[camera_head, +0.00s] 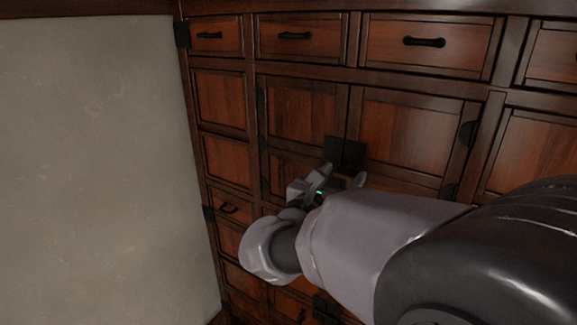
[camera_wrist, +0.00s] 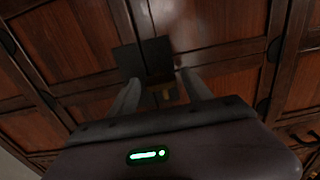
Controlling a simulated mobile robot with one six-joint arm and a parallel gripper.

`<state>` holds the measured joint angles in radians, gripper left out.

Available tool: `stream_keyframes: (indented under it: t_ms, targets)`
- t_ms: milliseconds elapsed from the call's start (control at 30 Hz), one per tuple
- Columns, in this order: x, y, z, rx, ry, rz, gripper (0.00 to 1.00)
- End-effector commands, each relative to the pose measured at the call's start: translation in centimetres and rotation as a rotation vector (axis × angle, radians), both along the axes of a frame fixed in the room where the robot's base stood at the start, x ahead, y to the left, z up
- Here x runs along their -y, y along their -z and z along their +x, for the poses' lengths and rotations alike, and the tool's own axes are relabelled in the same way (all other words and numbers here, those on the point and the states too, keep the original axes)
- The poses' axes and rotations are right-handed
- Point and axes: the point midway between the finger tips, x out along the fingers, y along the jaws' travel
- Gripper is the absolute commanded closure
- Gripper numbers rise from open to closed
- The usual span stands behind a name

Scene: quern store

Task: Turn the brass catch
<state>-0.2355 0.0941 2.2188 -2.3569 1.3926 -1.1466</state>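The brass catch (camera_wrist: 166,95) is a small yellowish piece low on a dark square plate (camera_wrist: 143,60) where two wooden cabinet doors meet. In the head view the plate (camera_head: 345,152) shows just above my gripper, and a bit of brass (camera_head: 346,181) shows by the fingers. My gripper (camera_wrist: 158,76) is open, its two grey fingers reaching toward the plate with the catch seen between them. The catch appears clear of both fingers in the wrist view. In the head view my gripper (camera_head: 345,175) and arm hide the lower part of the doors.
The cabinet has drawers with black handles along the top (camera_head: 424,41) and more doors and drawers at the sides. Black hinges (camera_head: 468,133) sit at the door edges. A pale plain wall or panel (camera_head: 90,160) stands at the left.

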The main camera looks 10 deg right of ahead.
Motion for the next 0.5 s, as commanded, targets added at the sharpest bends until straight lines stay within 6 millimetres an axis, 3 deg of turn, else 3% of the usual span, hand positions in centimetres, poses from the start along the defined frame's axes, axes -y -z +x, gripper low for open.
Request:
stream_keyframes:
  t_ms: [33,267,500]
  targets:
    - [-0.01,0.00,-0.01,0.000,0.000,0.000,0.54]
    - [-0.02,-0.01,-0.02,0.000,0.000,0.000,0.97]
    - [0.00,0.16,-0.04,0.022,0.000,0.020,0.97]
